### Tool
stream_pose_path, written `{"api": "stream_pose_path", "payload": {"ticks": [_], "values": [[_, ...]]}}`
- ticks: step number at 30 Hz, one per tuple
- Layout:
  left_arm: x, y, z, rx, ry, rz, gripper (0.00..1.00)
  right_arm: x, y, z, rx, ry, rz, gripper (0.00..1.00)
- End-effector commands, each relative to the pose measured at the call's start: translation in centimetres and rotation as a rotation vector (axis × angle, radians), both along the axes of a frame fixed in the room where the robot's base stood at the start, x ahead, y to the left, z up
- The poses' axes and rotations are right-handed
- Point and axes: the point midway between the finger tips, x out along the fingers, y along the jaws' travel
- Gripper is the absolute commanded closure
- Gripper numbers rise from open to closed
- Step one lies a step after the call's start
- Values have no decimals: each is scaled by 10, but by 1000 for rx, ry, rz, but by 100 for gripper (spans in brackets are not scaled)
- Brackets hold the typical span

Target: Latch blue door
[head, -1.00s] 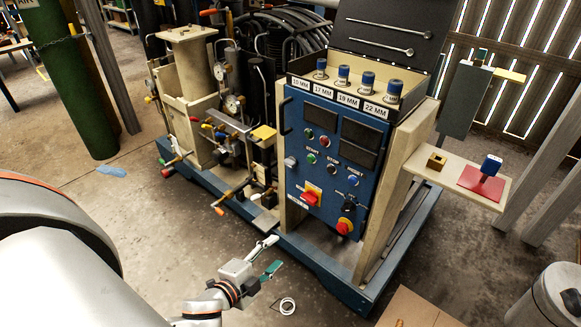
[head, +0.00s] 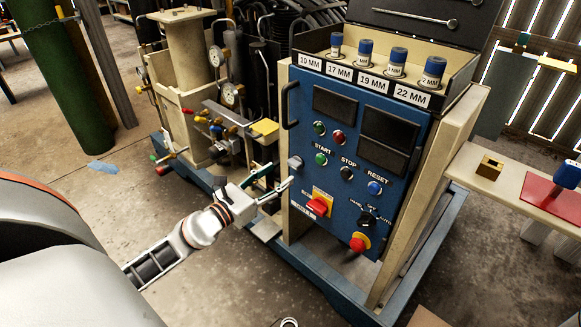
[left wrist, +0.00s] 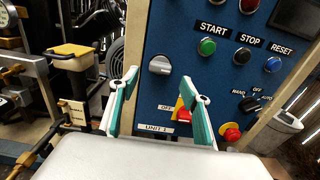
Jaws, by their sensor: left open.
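The blue door (head: 338,208) is the front panel of the compressor's control cabinet and looks closed. It also shows in the left wrist view (left wrist: 180,25). A grey latch knob (head: 295,163) sits at its left edge; in the left wrist view the knob (left wrist: 160,65) lies ahead, between and beyond the fingertips. A dark handle (head: 289,105) is above it. My left gripper (head: 279,178) is open and empty, just left of and below the knob, apart from it. In the left wrist view its green-lined fingers (left wrist: 160,92) are spread.
Red switch (head: 318,206) and emergency stop (head: 359,242) stick out low on the door. Pipes and valves (head: 215,125) stand left of the cabinet. Labelled sockets (head: 395,62) stand in the tray on top. A shelf (head: 490,183) extends right. Floor in front is clear.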

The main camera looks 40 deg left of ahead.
Motion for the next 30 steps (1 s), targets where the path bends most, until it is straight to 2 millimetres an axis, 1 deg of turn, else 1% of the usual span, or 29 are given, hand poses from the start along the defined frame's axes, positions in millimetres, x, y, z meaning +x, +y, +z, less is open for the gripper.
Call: {"api": "stream_pose_path", "payload": {"ticks": [1, 6, 12, 16, 23, 24, 26, 27, 28, 30], "values": [[10, -1, 6, -2, -8, 1, 53, 1, -2, 2, -6, -3, 0, 71], [34, -3, 3, -5, -5, 0, 53, -1, -5, -2, -14, 5, -1, 71], [53, -4, 0, -5, 0, 0, 53, -2, -5, -4, -15, 9, -1, 71], [57, -5, 0, -4, 1, -1, 53, -2, -5, -4, -14, 10, -1, 71], [58, -5, 0, -4, 1, -1, 53, -3, -4, -4, -12, 11, -1, 71], [57, -5, 0, -4, 1, -1, 58, -4, -4, -4, -12, 12, -1, 71], [57, -5, 0, -4, 1, -1, 74, -4, -4, -4, -11, 12, 0, 71], [57, -5, 0, -4, 1, -1, 84, -4, -3, -4, -11, 12, 0, 71], [57, -5, 0, -4, 1, -1, 91, -4, -3, -4, -11, 12, 0, 71], [57, -5, 0, -4, 1, -1, 91, -4, -3, -4, -10, 12, 0, 71]]}}
